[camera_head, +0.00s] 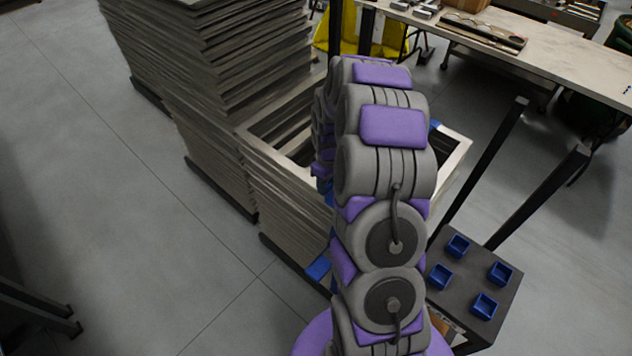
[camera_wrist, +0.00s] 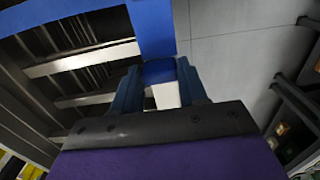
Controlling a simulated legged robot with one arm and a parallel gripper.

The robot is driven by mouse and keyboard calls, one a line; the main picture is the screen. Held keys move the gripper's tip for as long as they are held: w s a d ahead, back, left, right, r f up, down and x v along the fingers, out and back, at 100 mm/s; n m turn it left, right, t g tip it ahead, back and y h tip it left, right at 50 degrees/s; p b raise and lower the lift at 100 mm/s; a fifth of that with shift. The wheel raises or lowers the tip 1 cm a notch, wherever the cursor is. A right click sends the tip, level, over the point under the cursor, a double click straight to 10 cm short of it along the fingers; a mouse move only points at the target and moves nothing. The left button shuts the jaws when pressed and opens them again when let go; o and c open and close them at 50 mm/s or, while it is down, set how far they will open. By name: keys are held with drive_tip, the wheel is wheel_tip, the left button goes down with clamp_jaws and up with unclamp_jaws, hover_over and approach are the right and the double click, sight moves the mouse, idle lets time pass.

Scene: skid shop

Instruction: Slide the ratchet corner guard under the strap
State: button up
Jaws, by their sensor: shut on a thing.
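In the wrist view my gripper (camera_wrist: 160,88) is shut on a small blue and white piece (camera_wrist: 163,72), which looks like the corner guard. A broad blue band (camera_wrist: 155,28), which looks like the strap, comes down just beyond the fingertips and also runs along the top left. The held piece lines up with the lower end of this band; I cannot tell whether they touch or overlap. Small blue patches, likely strap, show at the stack's lower side (camera_head: 318,268) and far right edge (camera_head: 436,126).
A stack of grey frames (camera_head: 285,200) stands beside my arm, with a taller stack (camera_head: 215,60) behind it. A dark cart (camera_head: 462,282) with several blue bins and two upright posts stands close on the right. A workbench (camera_head: 540,50) is at the back.

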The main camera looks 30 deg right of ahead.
drive_tip(key=shift+s+d, duration=0.1)
drive_tip(key=shift+s, duration=0.05)
drive_tip(key=shift+s+d, duration=0.25)
drive_tip(key=shift+s, duration=0.4)
drive_tip(key=shift+s+d, duration=0.2)
drive_tip(key=shift+s, duration=0.4)
drive_tip(key=shift+s+d, duration=0.25)
drive_tip(key=shift+s, duration=0.6)
drive_tip(key=o, duration=0.8)
drive_tip(key=shift+d, duration=0.1)
drive_tip(key=shift+o, duration=0.2)
drive_tip(key=shift+r, duration=0.1)
drive_tip(key=shift+r+p, duration=1.05)
drive_tip(key=shift+r, duration=1.1)
